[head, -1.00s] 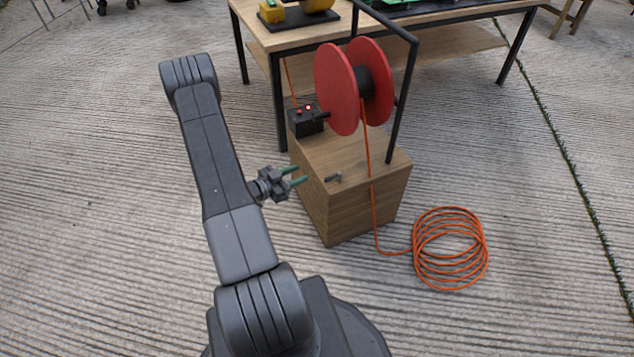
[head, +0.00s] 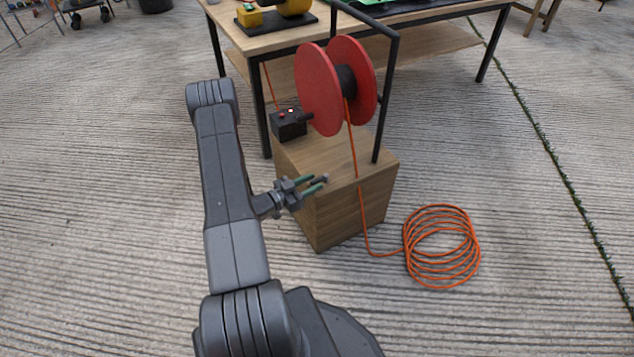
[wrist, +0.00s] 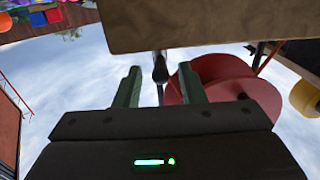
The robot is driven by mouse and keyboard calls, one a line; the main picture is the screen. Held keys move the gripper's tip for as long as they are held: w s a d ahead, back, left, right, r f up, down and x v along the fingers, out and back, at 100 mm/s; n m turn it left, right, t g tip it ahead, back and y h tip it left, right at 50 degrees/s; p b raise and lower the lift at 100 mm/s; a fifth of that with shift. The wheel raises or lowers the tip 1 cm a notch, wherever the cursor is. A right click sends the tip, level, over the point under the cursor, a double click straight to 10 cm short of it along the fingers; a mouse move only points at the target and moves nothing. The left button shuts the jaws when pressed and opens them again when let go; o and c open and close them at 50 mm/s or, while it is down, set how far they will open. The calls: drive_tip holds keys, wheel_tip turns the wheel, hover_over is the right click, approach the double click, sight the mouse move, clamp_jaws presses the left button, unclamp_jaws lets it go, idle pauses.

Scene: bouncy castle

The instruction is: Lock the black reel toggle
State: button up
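The black reel toggle (head: 324,178) is a small dark lever on top of the wooden box, near its front left edge. In the wrist view the toggle (wrist: 160,70) shows as a dark, narrow piece between the two green fingers, with a gap on each side. My gripper (head: 316,183) is open, its fingertips at the toggle from the left. The fingertips partly hide the toggle in the head view. The red cable reel (head: 320,90) stands on the box behind it.
The wooden box (head: 355,215) lies just beyond my fingers; its board (wrist: 210,22) fills the top of the wrist view. A black control box (head: 288,124) sits behind. Orange cable (head: 442,246) lies coiled on the floor at right. A table (head: 265,42) stands behind.

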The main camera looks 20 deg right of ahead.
drive_tip(key=shift+w+d, duration=0.15)
drive_tip(key=shift+d, duration=0.55)
drive_tip(key=shift+w+d, duration=0.1)
drive_tip(key=shift+d, duration=0.55)
clamp_jaws()
